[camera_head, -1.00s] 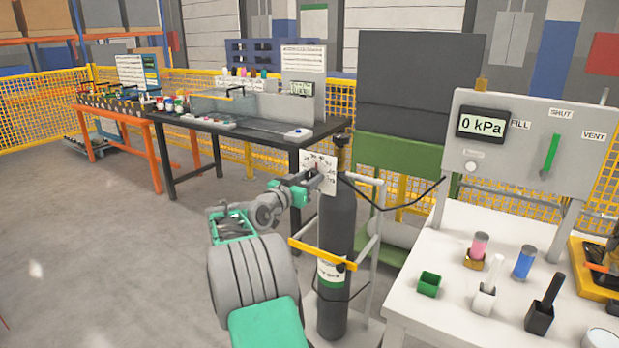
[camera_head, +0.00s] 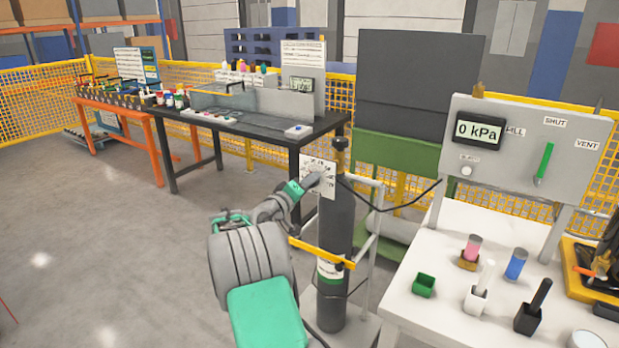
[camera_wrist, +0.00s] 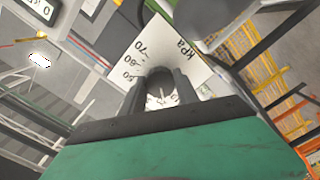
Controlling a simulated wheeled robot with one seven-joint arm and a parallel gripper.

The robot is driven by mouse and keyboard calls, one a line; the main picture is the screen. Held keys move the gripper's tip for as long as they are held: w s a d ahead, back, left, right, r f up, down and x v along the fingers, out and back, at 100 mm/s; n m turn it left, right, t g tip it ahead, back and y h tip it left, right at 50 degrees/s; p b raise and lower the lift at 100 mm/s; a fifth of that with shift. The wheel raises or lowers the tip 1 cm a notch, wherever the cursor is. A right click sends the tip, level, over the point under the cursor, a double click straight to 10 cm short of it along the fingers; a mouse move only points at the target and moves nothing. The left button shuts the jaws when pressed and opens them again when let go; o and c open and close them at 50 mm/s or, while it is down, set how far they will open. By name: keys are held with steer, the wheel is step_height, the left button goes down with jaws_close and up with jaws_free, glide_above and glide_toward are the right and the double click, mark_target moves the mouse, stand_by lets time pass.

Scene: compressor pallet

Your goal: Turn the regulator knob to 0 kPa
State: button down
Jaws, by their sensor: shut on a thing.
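The regulator's white dial plate (camera_head: 322,190) is at the top of a dark gas cylinder (camera_head: 336,245). In the wrist view the plate (camera_wrist: 190,50) fills the upper middle, with "kPa" and numbers such as 50, 60 and 70, tilted in the picture. The dark round regulator knob (camera_wrist: 160,76) sits in front of the plate. My gripper (camera_wrist: 160,88) has a finger on each side of the knob and is shut on it. In the head view my gripper (camera_head: 314,179) reaches the plate and hides the knob. Its pointer cannot be made out.
A grey panel (camera_head: 590,165) with a green lever (camera_head: 544,163) and a display (camera_head: 479,129) reading 0 kPa stands on a white table (camera_head: 440,290) at right. A yellow bar (camera_head: 318,252) crosses the cylinder. A black hose (camera_head: 400,205) runs toward the panel. Floor at left is clear.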

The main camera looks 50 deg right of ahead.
steer(key=shift+n+p, duration=3.4)
steer(key=shift+n, duration=1.5)
steer(key=c, duration=0.9)
jaws_free()
steer(key=a, duration=0.8)
steer(key=shift+s+b, duration=0.4)
steer(key=shift+b, duration=0.05)
steer(key=shift+d, duration=0.1)
